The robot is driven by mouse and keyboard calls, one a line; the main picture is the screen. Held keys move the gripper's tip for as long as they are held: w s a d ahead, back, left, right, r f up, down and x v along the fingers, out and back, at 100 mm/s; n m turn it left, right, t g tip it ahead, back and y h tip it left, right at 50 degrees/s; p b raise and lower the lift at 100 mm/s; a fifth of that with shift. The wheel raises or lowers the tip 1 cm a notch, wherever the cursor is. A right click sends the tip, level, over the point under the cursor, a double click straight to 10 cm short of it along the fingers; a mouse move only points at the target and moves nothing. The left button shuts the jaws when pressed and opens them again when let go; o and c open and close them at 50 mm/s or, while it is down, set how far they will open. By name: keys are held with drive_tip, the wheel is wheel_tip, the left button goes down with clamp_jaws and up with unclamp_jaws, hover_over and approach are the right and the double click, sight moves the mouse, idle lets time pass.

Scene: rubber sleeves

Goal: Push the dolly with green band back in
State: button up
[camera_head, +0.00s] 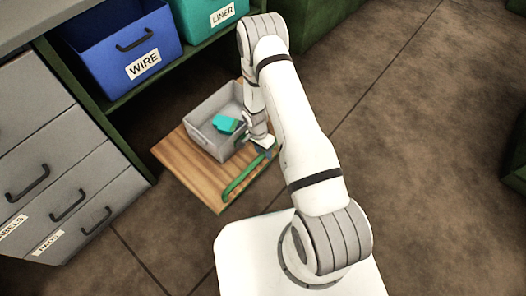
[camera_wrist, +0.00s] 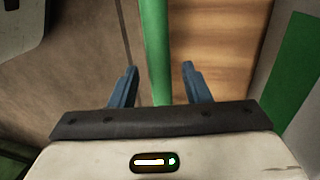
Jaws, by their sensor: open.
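The dolly is a wooden board (camera_head: 188,172) sticking out on the floor from below the shelf unit, with a green band (camera_head: 243,178) along its front edge. A grey bin (camera_head: 204,137) with a teal-green item (camera_head: 227,125) in it stands on the board. My gripper (camera_head: 264,146) is low at the dolly's front edge, beside the bin. In the wrist view my gripper (camera_wrist: 159,66) is open, and the green band (camera_wrist: 155,45) runs between its two blue fingers. Contact cannot be told. The wood (camera_wrist: 205,45) shows right of the band. My arm hides part of the front edge.
Above the dolly, a shelf holds a blue bin (camera_head: 124,52) labelled WIRE and a teal bin (camera_head: 207,18) labelled LINER. A grey drawer cabinet (camera_head: 60,150) stands left of the dolly. The brown tiled floor (camera_head: 420,130) to the right is clear.

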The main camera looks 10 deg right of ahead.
clamp_jaws()
idle(0.3)
idle(0.3)
